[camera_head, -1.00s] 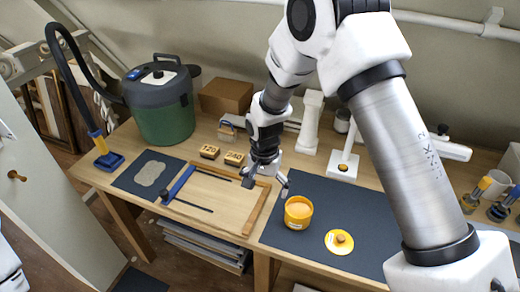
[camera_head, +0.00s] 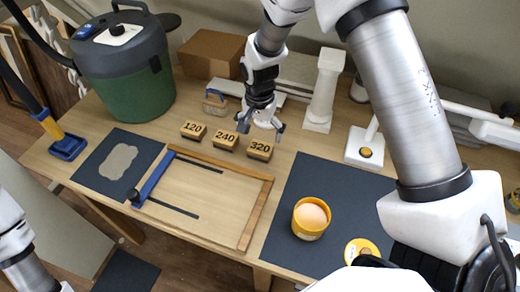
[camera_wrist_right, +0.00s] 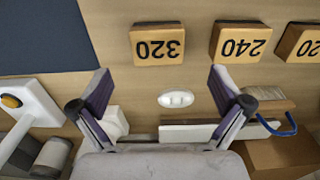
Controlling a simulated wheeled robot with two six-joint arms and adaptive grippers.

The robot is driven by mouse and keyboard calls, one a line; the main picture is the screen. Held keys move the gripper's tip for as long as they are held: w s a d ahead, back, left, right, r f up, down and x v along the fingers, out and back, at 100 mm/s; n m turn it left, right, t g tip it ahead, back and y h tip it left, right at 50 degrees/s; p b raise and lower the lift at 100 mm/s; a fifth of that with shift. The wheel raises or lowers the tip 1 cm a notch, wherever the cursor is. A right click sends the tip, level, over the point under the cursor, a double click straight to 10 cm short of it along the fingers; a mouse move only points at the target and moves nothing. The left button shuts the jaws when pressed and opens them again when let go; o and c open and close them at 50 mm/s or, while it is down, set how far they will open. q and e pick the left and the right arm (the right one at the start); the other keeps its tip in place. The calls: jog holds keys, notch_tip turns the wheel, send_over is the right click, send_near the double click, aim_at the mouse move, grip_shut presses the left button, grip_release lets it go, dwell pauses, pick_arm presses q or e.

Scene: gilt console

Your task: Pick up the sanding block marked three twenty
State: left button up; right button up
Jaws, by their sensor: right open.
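The wooden sanding block marked 320 (camera_head: 260,149) lies on the bench at the right end of a row of three, and shows upside down in the wrist view (camera_wrist_right: 157,42). Beside it are the blocks marked 240 (camera_head: 225,140) and 120 (camera_head: 193,130). My right gripper (camera_head: 261,125) is open and empty, just behind the 320 block and apart from it. In the wrist view the right gripper's fingers (camera_wrist_right: 160,82) are spread, with the 320 block beyond their tips. My left gripper is out of view; only part of the left arm shows.
A wooden frame with a blue bar (camera_head: 154,178) lies in front of the blocks. A dark mat (camera_head: 320,185) holds an orange tub (camera_head: 311,218). A white pillar (camera_head: 324,92) stands behind right, and a green vacuum (camera_head: 125,85) at back left. A blue-handled brush (camera_head: 214,101) lies behind.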

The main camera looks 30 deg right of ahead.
aim_at(260, 147)
jog(key=f, duration=0.2)
jog(key=f+p, duration=0.1)
jog(key=f, duration=0.1)
jog(key=f+p, duration=0.1)
jog(key=f, duration=0.1)
jog(key=shift+s, duration=0.25)
jog(key=shift+w+f, duration=0.15)
jog(key=shift+f, duration=0.1)
jog(key=c, duration=1.2)
